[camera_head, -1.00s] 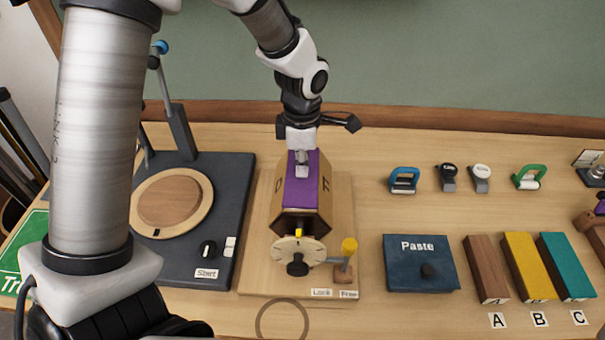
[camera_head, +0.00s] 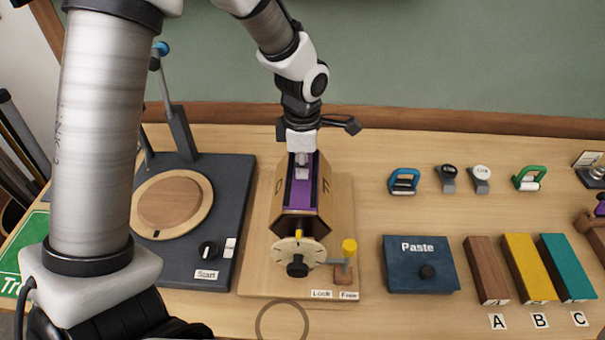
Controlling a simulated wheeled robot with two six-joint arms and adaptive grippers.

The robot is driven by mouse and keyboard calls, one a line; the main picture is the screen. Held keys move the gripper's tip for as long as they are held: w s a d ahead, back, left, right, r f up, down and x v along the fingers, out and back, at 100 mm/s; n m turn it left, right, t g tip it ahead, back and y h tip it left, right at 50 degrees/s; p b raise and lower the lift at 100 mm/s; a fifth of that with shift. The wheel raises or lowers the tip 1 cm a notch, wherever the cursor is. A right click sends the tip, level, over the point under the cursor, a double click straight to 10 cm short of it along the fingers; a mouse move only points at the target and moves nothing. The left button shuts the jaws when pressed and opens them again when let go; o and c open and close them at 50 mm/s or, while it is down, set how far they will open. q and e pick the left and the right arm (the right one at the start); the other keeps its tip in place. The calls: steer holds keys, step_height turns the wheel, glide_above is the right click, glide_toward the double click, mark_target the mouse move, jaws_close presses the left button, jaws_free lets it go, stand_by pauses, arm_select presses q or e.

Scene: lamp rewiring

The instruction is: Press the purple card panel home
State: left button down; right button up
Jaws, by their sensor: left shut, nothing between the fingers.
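The purple card panel (camera_head: 301,198) lies lengthwise on the top of a tan faceted drum (camera_head: 327,195). Dark bands show beside the purple, and the panel looks sunk below the drum's top edges. My left gripper (camera_head: 302,173) points down over the far half of the panel. It is shut and empty, its fingertips at the panel; whether they touch is hard to tell. The gripper hides part of the panel's far end. My right gripper is out of view.
The drum stands on a wooden base with a dial (camera_head: 298,252) and a yellow-topped lever (camera_head: 348,250) in front. A dark turntable unit (camera_head: 226,190) is to the left. A blue Paste box (camera_head: 408,280) and coloured blocks (camera_head: 530,265) are to the right.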

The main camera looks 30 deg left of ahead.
arm_select(q)
steer(key=shift+s+f, duration=0.1)
steer(key=shift+s, duration=0.05)
step_height(320, 180, up, 7)
steer(key=p, duration=0.6)
stand_by(0.3)
